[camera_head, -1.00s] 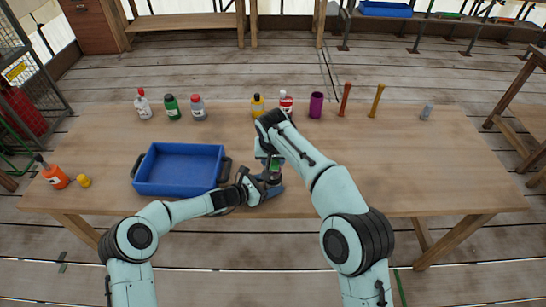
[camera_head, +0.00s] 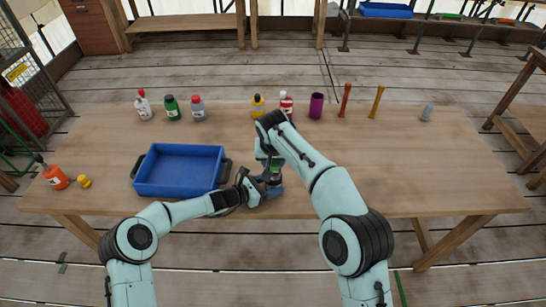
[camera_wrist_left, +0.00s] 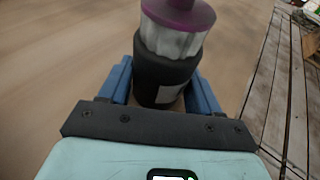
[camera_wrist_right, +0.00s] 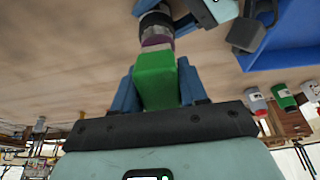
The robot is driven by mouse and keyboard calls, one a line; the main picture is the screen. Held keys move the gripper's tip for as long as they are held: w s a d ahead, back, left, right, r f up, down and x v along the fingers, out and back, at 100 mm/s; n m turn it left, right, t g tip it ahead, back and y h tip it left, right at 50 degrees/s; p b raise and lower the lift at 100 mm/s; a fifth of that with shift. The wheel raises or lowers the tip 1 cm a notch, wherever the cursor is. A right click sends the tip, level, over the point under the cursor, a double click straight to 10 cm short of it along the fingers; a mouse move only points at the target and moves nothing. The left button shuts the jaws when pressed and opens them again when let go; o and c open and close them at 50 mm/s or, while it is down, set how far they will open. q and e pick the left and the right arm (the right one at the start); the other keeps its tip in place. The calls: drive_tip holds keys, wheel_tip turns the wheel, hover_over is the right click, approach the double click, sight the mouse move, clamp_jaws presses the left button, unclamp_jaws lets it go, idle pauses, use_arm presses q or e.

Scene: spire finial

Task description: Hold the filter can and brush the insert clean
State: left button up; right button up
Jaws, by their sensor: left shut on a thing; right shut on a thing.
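My left gripper (camera_head: 266,188) is low over the front of the table. In the left wrist view it is shut on a dark filter can (camera_wrist_left: 163,75) with a pale label. A white pleated insert (camera_wrist_left: 172,40) sticks out of the can, with a purple disc (camera_wrist_left: 180,12) at its end. My right gripper (camera_head: 273,162) is above the can, shut on a green block-shaped piece (camera_wrist_right: 157,78), apparently the brush. In the right wrist view the green piece lines up with the purple part and the insert. Whether bristles touch the insert is hidden.
A blue tray (camera_head: 150,184) stands left of my grippers. Several bottles, a purple cup (camera_head: 316,105), a red stick (camera_head: 345,100) and a yellow stick (camera_head: 376,101) stand along the back. An orange bottle (camera_head: 54,175) is far left.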

drive_tip(key=shift+w, duration=1.05)
drive_tip(key=shift+s, duration=1.1)
drive_tip(key=shift+w+f, duration=0.1)
drive_tip(key=shift+w, duration=1)
drive_tip(key=shift+s, duration=0.1)
drive_tip(key=shift+s, duration=0.45)
drive_tip(key=shift+r, duration=0.2)
drive_tip(key=d+r, duration=0.5)
drive_tip(key=r, duration=0.2)
